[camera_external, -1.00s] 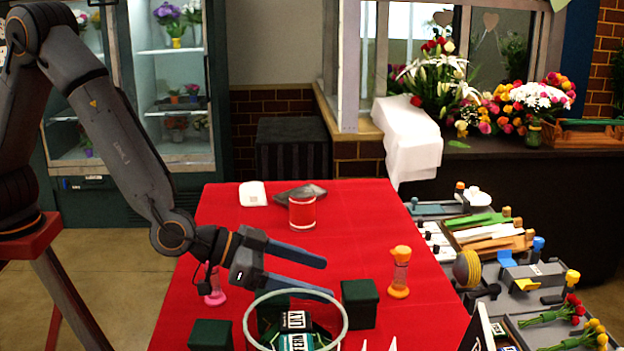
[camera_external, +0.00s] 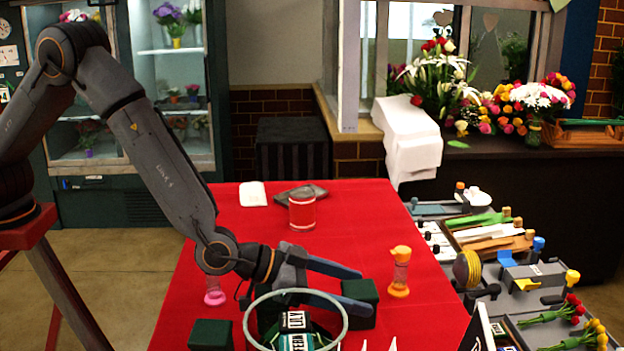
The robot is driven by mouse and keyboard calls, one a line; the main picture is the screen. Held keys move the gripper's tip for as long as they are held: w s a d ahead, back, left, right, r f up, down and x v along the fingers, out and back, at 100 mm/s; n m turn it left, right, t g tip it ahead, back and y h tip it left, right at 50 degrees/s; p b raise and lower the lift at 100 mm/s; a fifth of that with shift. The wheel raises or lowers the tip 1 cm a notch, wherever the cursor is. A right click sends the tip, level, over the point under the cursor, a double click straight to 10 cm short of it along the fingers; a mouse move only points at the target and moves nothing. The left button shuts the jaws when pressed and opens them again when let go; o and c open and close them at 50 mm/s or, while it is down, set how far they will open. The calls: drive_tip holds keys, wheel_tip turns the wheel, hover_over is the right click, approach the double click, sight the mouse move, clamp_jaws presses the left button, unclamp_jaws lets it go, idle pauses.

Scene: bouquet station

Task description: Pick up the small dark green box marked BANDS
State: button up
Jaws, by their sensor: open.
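The round clear container (camera_external: 246,328) with a pale rim holds packets marked LILY and what looks like FERN. A red can (camera_external: 302,211) stands farther back. The middle table is clear.

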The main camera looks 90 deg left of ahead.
drive_tip(key=c, duration=1.2)
drive_tip(key=shift+r, duration=0.1)
